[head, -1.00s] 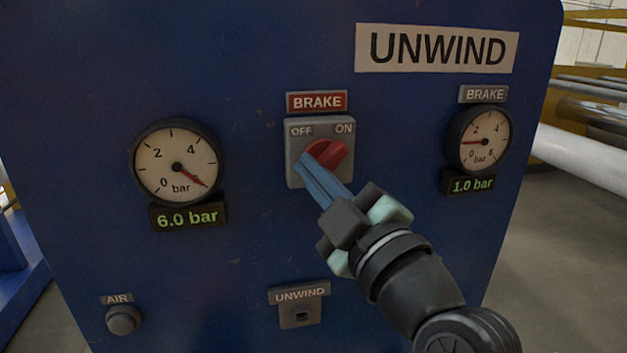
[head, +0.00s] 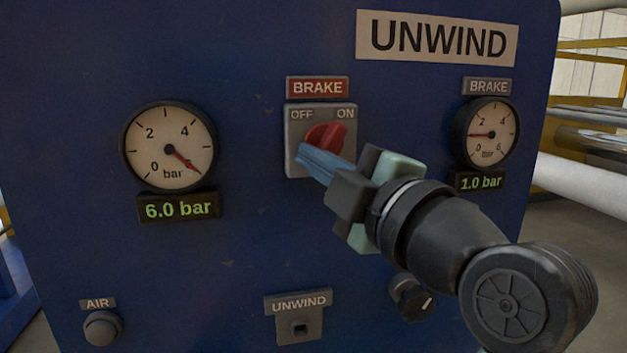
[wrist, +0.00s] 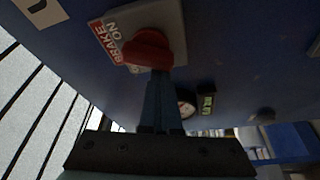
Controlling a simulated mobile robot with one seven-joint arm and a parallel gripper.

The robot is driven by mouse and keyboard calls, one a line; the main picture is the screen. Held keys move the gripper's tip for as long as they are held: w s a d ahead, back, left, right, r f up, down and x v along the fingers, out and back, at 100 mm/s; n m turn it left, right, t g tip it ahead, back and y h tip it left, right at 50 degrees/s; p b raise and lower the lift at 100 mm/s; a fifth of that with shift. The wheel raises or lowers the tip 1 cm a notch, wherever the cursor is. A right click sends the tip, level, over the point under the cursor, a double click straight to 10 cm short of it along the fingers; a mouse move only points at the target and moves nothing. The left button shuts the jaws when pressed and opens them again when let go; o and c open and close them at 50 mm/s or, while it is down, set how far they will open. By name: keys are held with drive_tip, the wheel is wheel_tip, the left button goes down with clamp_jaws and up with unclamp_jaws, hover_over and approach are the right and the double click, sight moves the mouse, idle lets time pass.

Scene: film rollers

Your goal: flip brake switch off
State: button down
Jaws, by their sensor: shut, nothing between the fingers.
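The brake switch is a red rotary knob (head: 325,137) on a grey plate (head: 294,122) marked OFF at left and ON at right, under a red BRAKE label. The knob's upper end leans toward ON. My gripper (head: 303,158) is shut, with its blue fingers empty and their tips at the lower left of the knob. I cannot tell whether they touch it. In the wrist view the red knob (wrist: 148,48) is right at the fingertips and partly covers the plate. The fingers hide the plate's lower part in the head view.
The blue panel (head: 240,240) carries a left gauge (head: 168,147) at 6.0 bar and a brake gauge (head: 487,134) at 1.0 bar. Below are an AIR button (head: 102,328), an UNWIND socket (head: 300,328) and a black knob (head: 412,297) close under my arm.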

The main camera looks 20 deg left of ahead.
drive_tip(key=shift+w+d+f+n+g+h+b, duration=0.25)
drive_tip(key=shift+n+h+b, duration=0.3)
drive_tip(key=shift+n+b, duration=0.9)
drive_tip(key=shift+w+d+f+n+g+h+b, duration=0.25)
drive_tip(key=shift+n+h+b, duration=0.4)
drive_tip(key=shift+n, duration=1.5)
drive_tip(key=shift+w+d+f+n+g+h+b, duration=0.15)
drive_tip(key=shift+d+n+g+h+b, duration=0.3)
drive_tip(key=shift+n+b, duration=1.05)
drive_tip(key=shift+n+p, duration=0.3)
drive_tip(key=shift+p, duration=0.05)
wheel_tip(320, 180, down, 3)
drive_tip(key=s+a+b, duration=0.1)
drive_tip(key=a+b, duration=0.2)
drive_tip(key=b+v, duration=0.1)
drive_tip(key=v, duration=0.9)
drive_tip(key=shift+s, duration=0.45)
